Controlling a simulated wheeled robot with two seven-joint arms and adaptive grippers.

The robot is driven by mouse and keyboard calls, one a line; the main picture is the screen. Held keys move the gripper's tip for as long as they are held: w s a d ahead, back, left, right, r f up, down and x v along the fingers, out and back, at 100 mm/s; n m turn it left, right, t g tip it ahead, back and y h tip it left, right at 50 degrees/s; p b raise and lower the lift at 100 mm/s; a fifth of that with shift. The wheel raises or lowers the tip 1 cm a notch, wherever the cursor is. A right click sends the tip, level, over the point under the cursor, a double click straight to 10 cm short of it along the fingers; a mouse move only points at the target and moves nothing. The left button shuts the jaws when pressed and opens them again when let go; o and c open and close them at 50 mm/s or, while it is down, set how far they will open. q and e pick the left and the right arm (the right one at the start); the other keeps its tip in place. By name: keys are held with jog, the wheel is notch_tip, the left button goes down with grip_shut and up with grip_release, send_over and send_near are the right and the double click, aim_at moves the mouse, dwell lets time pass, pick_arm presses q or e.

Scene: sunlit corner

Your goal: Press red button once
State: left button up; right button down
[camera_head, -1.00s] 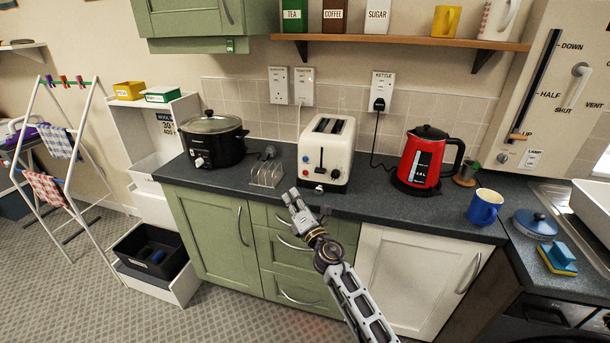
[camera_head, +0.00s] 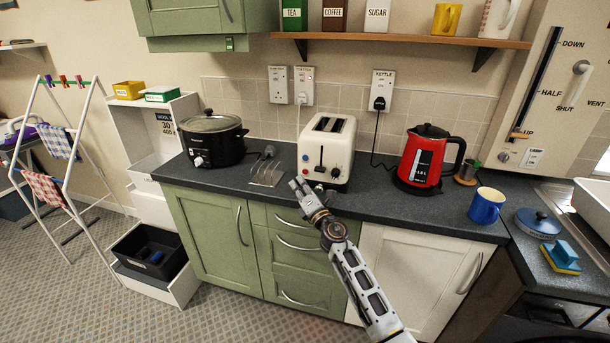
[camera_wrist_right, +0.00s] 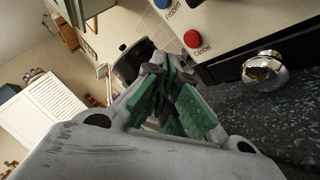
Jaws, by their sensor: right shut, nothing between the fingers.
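A cream toaster (camera_head: 326,150) stands on the dark counter with a lever and small controls on its front. In the right wrist view its front panel shows a round red button (camera_wrist_right: 193,38) above the word "Cancel". A blue button (camera_wrist_right: 162,3) marked "Frozen" is beside it, cut by the frame's top edge. My right gripper (camera_head: 299,184) is in front of the toaster's lower left corner. In the wrist view the right gripper (camera_wrist_right: 163,66) is shut and empty, with its tips left of the red button and apart from it. My left gripper is not in view.
A chrome knob (camera_wrist_right: 264,71) sticks out low on the toaster. A red kettle (camera_head: 425,157) and a blue mug (camera_head: 486,206) are to the right.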

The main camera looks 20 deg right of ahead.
jog(key=shift+w+d, duration=0.35)
jog(key=shift+w, duration=0.15)
jog(key=shift+w+d, duration=0.2)
jog(key=shift+w, duration=0.05)
pick_arm(q)
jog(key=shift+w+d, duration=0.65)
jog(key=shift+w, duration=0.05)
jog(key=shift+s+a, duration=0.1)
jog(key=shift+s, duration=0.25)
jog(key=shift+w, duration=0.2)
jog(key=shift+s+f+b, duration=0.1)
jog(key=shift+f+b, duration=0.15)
jog(key=shift+b, duration=0.2)
pick_arm(e)
jog(key=shift+w+d, duration=0.4)
jog(key=shift+w, duration=0.2)
dwell(0.7)
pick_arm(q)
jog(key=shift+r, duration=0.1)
pick_arm(e)
jog(key=shift+s+a, duration=0.1)
jog(key=shift+s, duration=0.05)
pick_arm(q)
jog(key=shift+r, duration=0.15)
pick_arm(e)
jog(key=shift+s+a, duration=0.3)
jog(key=shift+s, duration=0.15)
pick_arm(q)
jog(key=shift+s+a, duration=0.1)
